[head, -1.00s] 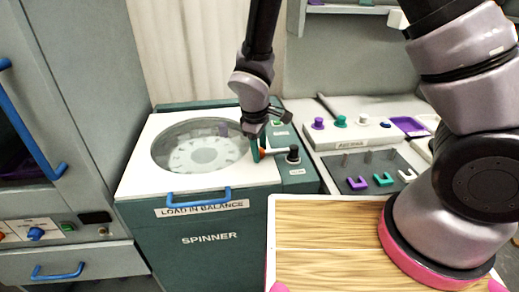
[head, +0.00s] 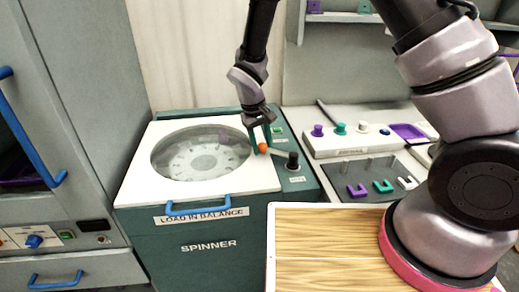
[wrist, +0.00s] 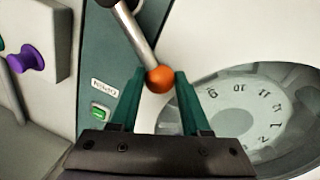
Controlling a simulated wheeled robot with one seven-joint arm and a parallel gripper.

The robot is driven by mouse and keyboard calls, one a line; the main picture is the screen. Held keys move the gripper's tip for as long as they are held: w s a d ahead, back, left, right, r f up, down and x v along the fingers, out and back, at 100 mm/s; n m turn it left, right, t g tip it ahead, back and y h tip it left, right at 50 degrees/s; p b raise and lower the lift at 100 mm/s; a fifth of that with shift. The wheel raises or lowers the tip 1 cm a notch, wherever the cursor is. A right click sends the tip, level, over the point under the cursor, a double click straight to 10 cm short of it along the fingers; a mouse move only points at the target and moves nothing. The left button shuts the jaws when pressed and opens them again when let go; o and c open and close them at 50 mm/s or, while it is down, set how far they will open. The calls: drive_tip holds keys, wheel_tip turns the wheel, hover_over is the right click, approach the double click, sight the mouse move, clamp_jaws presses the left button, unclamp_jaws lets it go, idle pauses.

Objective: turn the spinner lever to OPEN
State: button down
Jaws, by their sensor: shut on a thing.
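The spinner (head: 207,246) is a green machine with a white top and a round clear window. Its lever is a metal bar (wrist: 136,36) with an orange ball knob (head: 262,148) on its end, running from a dark pivot (head: 293,160) on the green side panel. The knob lies over the right edge of the white lid (head: 140,188). My gripper (head: 261,143) is shut on the knob. In the wrist view the knob (wrist: 160,79) sits between the two green fingertips.
A blue lid handle (head: 199,206) is on the spinner's front. Right of the spinner stand a bench with coloured knobs (head: 340,128) and a dark panel with coloured U-shaped pieces (head: 383,186). A wooden board (head: 320,245) is in front. A grey cabinet is at left.

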drive_tip(key=w+m, duration=0.1)
drive_tip(key=w+d+m, duration=0.1)
drive_tip(key=shift+w+d+m+g, duration=0.2)
drive_tip(key=shift+d+m+g, duration=0.1)
drive_tip(key=shift+m, duration=0.1)
drive_tip(key=w+m, duration=0.1)
drive_tip(key=d+m, duration=0.1)
drive_tip(key=shift+w+d+m+g, duration=0.3)
drive_tip(key=shift+w+m, duration=0.1)
drive_tip(key=shift+w+d+m, duration=0.3)
drive_tip(key=shift+d+m, duration=0.2)
drive_tip(key=shift+m, duration=0.1)
drive_tip(key=shift+w+d+m, duration=0.25)
drive_tip(key=shift+d+m, duration=0.2)
drive_tip(key=shift+m, duration=0.15)
drive_tip(key=shift+w+d+m+g, duration=0.2)
drive_tip(key=shift+d+m, duration=0.35)
drive_tip(key=shift+m, duration=0.1)
drive_tip(key=shift+w+d+m+g, duration=0.15)
drive_tip(key=shift+d+m+g, duration=0.05)
drive_tip(key=shift+d+m, duration=0.4)
drive_tip(key=shift+c, duration=1.9)
unclamp_jaws()
